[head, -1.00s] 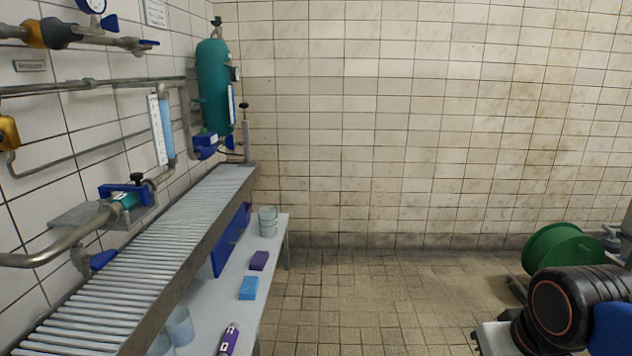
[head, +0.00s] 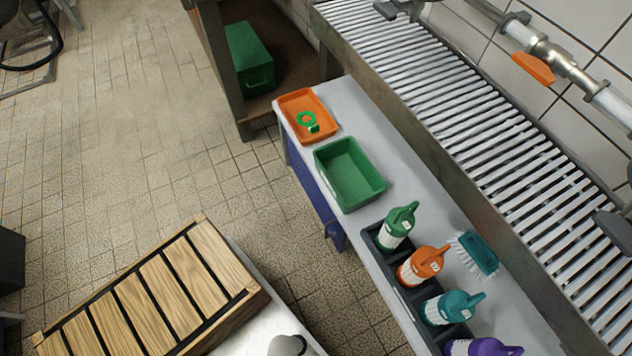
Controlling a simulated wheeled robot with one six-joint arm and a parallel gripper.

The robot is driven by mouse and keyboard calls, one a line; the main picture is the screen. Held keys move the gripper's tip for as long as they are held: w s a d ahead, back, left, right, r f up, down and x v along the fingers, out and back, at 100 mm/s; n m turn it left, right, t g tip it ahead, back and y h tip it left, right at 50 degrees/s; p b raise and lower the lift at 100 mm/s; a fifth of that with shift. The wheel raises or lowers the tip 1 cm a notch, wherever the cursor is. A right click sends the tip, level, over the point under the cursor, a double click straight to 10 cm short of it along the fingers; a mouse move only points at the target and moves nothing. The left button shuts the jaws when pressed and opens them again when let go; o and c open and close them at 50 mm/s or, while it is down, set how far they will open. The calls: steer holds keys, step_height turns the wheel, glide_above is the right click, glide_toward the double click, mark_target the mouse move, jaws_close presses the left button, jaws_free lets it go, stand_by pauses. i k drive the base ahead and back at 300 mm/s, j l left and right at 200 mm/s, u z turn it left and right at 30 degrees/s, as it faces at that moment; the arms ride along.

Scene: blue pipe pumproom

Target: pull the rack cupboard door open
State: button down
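A blue panel (head: 314,190) shows under the left edge of the grey bench in the head view, below the green tray. It may be the rack cupboard door, but I cannot tell for sure. Its lower end is at the floor side, and I make out no handle. The bench top hides its upper part, so I cannot tell whether it is open or shut. My gripper is not in view.
The grey bench (head: 402,196) bears an orange tray (head: 290,103), a green tray (head: 352,175), several bottles in a dark rack and a teal brush (head: 479,254). A slatted wooden crate (head: 150,290) stands at lower left. Tiled floor (head: 130,130) between is clear.

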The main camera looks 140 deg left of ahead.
mark_target(333, 226)
steer(key=u, duration=4)
steer(key=k+j+z, duration=0.1)
steer(key=k+z, duration=0.2)
steer(key=k, duration=0.6)
